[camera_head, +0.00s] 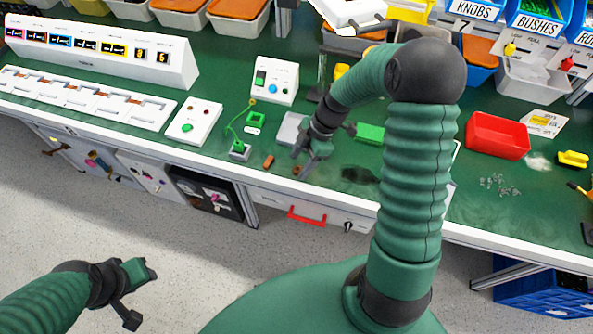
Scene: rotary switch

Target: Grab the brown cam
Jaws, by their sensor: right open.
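A small brown block (268,161) lies on the green bench top near its front edge, left of my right gripper. A smaller reddish-brown piece (297,170) shows right by the tips of my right gripper (305,161); I cannot tell which of the two is the brown cam. My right gripper points down over the bench, open, and no object shows held in it. The spot between its fingers is small and partly hidden. My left gripper (143,294) is low at the left, over the floor off the bench, with its fingers apart and empty.
A grey block (292,129) and a green block (369,133) stand near my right gripper. A white button box (194,121) is to the left, a red bin (498,136) to the right. A red drawer handle (307,216) sticks out below the bench edge.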

